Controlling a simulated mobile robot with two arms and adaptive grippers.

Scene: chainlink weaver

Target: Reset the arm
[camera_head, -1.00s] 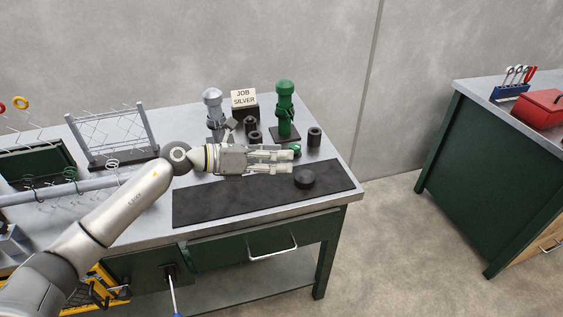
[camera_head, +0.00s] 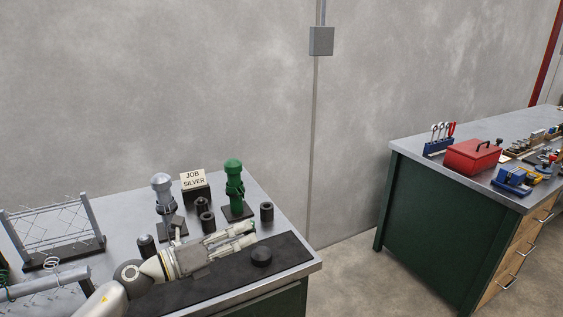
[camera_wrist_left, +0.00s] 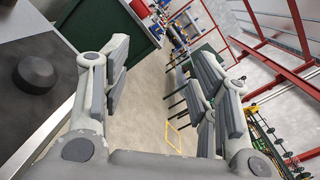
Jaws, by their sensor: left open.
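My left gripper (camera_head: 238,237) is over the near part of the workbench, above the black mat (camera_head: 215,283), with its fingers pointing right. In the left wrist view its two fingers (camera_wrist_left: 160,90) stand wide apart with nothing between them; floor shows through the gap. The puck also shows at the left of the wrist view (camera_wrist_left: 36,73). My right gripper is in neither view.
A green post fixture (camera_head: 235,188), a silver post fixture (camera_head: 162,192), a "JOB SILVER" sign (camera_head: 194,184) and several black cylinders (camera_head: 267,211) stand behind the gripper. A wire rack (camera_head: 52,235) is at left. A second bench (camera_head: 430,215) with a red toolbox (camera_head: 472,156) stands right, across open floor.

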